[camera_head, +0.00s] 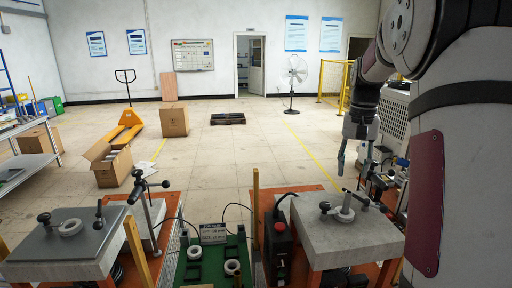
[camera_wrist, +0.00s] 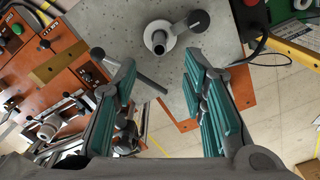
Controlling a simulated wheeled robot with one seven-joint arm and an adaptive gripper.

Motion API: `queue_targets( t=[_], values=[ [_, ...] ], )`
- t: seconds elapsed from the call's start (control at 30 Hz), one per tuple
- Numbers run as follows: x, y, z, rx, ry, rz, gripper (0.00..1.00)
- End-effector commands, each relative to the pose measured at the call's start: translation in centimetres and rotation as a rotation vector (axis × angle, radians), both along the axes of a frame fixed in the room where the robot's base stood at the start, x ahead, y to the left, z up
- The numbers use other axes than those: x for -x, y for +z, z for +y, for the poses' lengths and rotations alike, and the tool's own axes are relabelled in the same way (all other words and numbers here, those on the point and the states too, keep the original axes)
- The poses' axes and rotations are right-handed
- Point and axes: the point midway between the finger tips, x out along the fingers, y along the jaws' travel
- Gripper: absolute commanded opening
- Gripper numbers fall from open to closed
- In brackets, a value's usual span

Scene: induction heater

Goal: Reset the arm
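My gripper (camera_head: 352,168) hangs from my arm at the right of the head view, fingers pointing down, beyond the right grey heater block (camera_head: 350,243). In the wrist view my gripper (camera_wrist: 160,100) has its two teal-padded fingers wide apart with nothing between them. The grey block also shows there (camera_wrist: 140,35). A metal ring on an upright post (camera_head: 345,213) sits on that block; it shows beyond the fingers in the wrist view (camera_wrist: 159,38), apart from them. My arm covers the right side of the head view.
A left heater block (camera_head: 45,260) carries another ring (camera_head: 70,227). A green tray (camera_head: 211,266) with rings stands between the blocks, beside a control box with a red button (camera_head: 279,228). Cardboard boxes (camera_head: 174,120) and a yellow pallet jack (camera_head: 127,127) stand on the open floor behind.

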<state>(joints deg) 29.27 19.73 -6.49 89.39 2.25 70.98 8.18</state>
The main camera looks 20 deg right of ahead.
Motion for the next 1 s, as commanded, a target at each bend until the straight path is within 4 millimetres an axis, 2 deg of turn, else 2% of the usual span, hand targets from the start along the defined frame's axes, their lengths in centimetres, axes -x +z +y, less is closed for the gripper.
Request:
queue_targets(
  t=[0.13,0.23,0.37,0.47,0.6,0.73,0.9,1.0],
  values=[
    [0.0,0.2,0.4,0.002,0.007,-0.005,0.39],
    [0.2,1.2,2.0,0.010,0.038,-0.025,0.39],
    [1.2,3.3,6.2,0.030,0.119,-0.075,0.39],
    [2.6,4.8,10.1,0.049,0.198,-0.123,0.39],
    [5.2,6.1,15.1,0.075,0.310,-0.190,0.39],
    [8.1,6.5,19.2,0.100,0.413,-0.253,0.39],
    [12.3,6.0,23.7,0.134,0.549,-0.334,0.39],
    [14.7,5.2,25.8,0.153,0.622,-0.381,0.39]
  ],
)
